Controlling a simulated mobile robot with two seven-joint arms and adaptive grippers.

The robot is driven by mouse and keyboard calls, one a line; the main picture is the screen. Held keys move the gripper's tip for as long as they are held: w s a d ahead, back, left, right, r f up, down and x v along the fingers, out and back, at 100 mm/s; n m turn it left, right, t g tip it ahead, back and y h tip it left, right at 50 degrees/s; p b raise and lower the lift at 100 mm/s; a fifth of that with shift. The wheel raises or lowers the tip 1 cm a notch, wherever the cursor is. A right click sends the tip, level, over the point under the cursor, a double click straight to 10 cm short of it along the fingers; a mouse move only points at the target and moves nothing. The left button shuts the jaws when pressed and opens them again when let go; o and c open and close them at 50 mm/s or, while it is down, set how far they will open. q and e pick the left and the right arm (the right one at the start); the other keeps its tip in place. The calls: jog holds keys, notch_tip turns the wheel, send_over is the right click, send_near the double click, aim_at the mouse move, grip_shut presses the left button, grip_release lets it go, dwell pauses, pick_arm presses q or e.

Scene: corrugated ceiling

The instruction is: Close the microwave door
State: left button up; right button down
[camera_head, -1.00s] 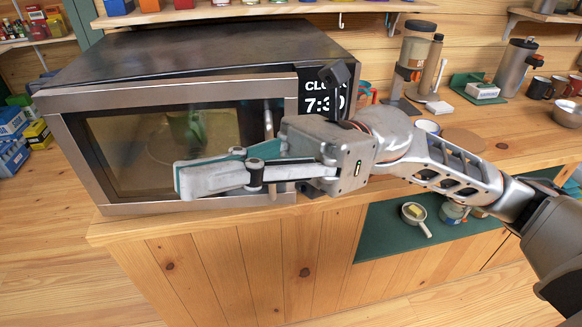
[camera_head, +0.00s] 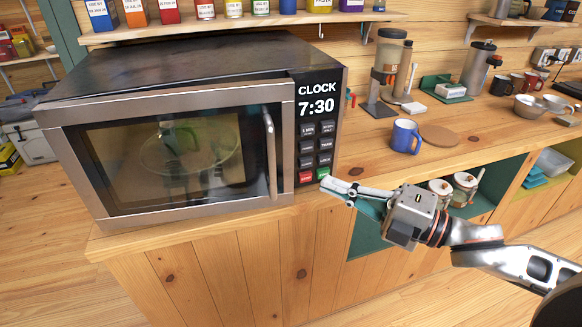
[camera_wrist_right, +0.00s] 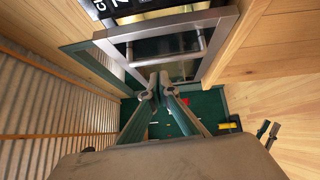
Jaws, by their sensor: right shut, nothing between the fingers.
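The microwave (camera_head: 200,60) stands on the wooden counter at the left, with a dark top and a clock panel reading 7:30. Its steel-framed door (camera_head: 170,212) lies flush, or nearly so, beside the panel; I cannot tell whether it is latched. The vertical handle (camera_head: 270,155) is on the door's right side. A green mug shows through the glass. My right gripper (camera_head: 326,186) is shut and empty, just right of the microwave's lower right corner, apart from the handle. In the right wrist view, the gripper (camera_wrist_right: 157,88) points toward the door frame (camera_wrist_right: 215,40). My left gripper is out of view.
A blue mug (camera_head: 405,136) and a round wooden board (camera_head: 440,136) sit on the counter to the right. A coffee maker (camera_head: 388,75) stands behind them. Open shelves under the counter hold jars (camera_head: 464,188). The counter's front edge runs beneath my right arm.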

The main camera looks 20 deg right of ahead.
aim_at(290, 164)
jog(key=shift+m+h, duration=0.4)
jog(key=shift+w+a+f+p, duration=0.35)
jog(key=shift+w+a, duration=0.55)
jog(key=shift+w, duration=1)
jog(key=shift+w+a+f+p, duration=0.3)
jog(key=shift+w+a, duration=0.55)
jog(key=shift+w, duration=1)
jog(key=shift+w+a+f+p, duration=0.3)
jog(key=shift+w+a, duration=0.6)
jog(key=shift+w, duration=1)
jog(key=shift+r, duration=0.1)
